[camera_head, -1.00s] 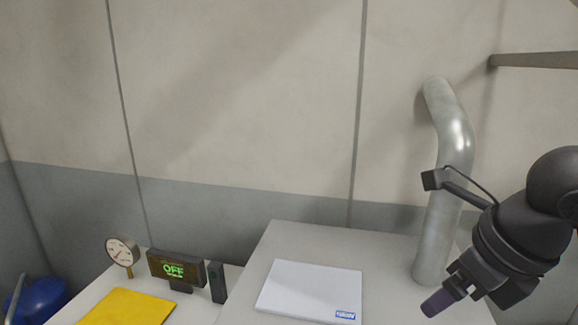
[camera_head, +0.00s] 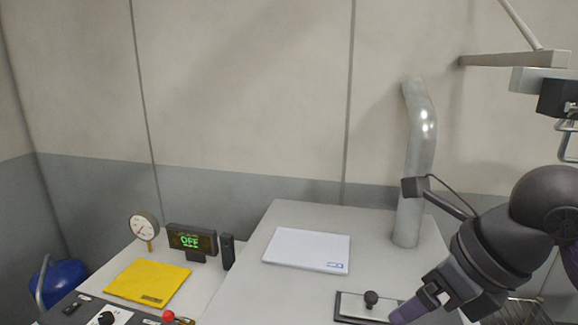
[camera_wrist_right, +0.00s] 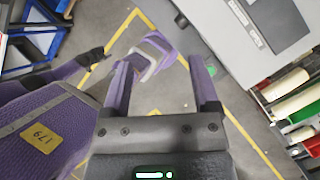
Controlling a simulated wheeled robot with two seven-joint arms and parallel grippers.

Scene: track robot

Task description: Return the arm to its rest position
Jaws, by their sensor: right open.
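My right arm comes in from the right in the head view. Its gripper (camera_head: 408,312) is at the lower right, in front of the pale bench top (camera_head: 300,218), and only one purple finger shows clearly there. In the right wrist view the gripper (camera_wrist_right: 163,100) has its two purple fingers spread apart with nothing between them, and the floor shows beyond. Purple parts of my own body show at the left of that view. My left gripper is not seen for sure in either view.
A panel with a black knob (camera_head: 371,299) lies close to the right gripper. A white folder (camera_head: 306,249), a grey pipe (camera_head: 412,170), a yellow folder (camera_head: 148,282), a dial gauge (camera_head: 144,227) and an "OFF" display (camera_head: 190,240) are on the bench. Shelves (camera_wrist_right: 300,110) stand at right in the wrist view.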

